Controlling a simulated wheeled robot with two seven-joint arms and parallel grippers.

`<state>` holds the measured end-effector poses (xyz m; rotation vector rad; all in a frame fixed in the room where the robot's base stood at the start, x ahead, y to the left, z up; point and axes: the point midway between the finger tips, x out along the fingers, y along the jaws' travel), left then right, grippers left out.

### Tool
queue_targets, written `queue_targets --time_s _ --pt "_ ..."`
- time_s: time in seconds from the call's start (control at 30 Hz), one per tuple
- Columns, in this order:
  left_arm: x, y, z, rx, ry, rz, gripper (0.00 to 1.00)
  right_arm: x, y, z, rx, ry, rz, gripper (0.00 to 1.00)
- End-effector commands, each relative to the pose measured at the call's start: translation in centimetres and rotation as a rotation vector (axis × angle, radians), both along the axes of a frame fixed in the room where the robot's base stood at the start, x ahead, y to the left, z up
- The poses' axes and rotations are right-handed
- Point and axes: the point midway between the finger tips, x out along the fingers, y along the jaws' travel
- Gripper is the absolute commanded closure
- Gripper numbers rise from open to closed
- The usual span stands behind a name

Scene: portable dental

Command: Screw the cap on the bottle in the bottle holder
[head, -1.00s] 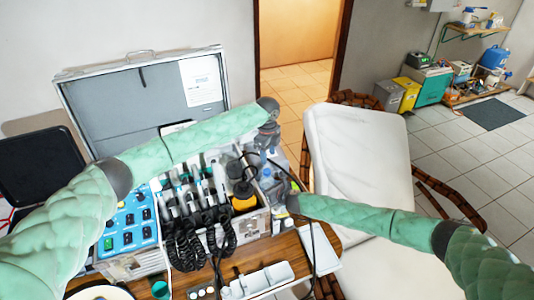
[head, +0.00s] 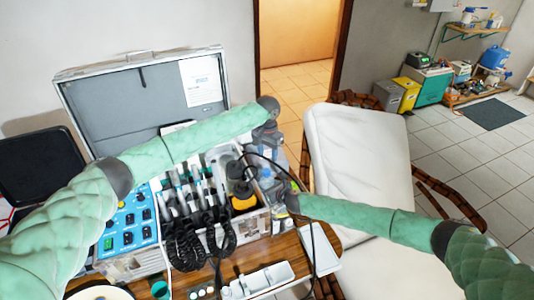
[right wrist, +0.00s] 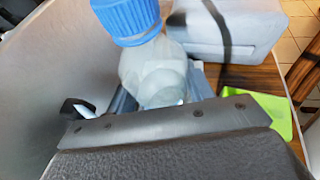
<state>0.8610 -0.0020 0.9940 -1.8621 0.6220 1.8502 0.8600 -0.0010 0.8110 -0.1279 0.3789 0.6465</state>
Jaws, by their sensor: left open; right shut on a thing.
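The bottle (right wrist: 155,72) is whitish and translucent in the right wrist view. A ribbed blue cap (right wrist: 127,18) sits on its neck; I cannot tell how tightly. In the head view, the blue cap (head: 266,172) shows as a small patch between my two grippers. My left gripper (head: 264,146) is open, just above and beside the cap. My right gripper (head: 275,187) is shut on the bottle from the right and low down. The bottle's lower part is hidden behind my right gripper in the wrist view. The bottle holder cannot be made out clearly.
The open dental case (head: 140,95) has handpieces and coiled black hoses close left of the grippers. A black cable loops beside them. A white tray (head: 262,282) lies on the wooden table in front. A white chair (head: 355,150) stands to the right.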

Motion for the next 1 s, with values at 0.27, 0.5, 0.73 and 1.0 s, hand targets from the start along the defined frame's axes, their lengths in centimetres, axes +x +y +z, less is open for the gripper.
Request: queue_targets --time_s 0.27,0.5,0.73,1.0 --pt "-0.05 0.09 -0.01 0.004 0.004 0.407 0.55 -0.02 -0.01 -0.06 -0.001 0.001 0.0 1.0" --pt "-0.08 0.15 -0.01 0.006 0.007 0.748 0.55 -0.02 -0.01 -0.06 -0.001 0.001 0.0 1.0" --pt "-0.09 0.16 -0.01 0.006 0.008 0.968 0.55 -0.01 -0.02 -0.06 -0.001 0.001 0.0 1.0" --pt "-0.09 0.17 -0.02 0.006 0.009 1.036 0.55 -0.02 -0.02 -0.06 -0.001 0.001 0.0 1.0"
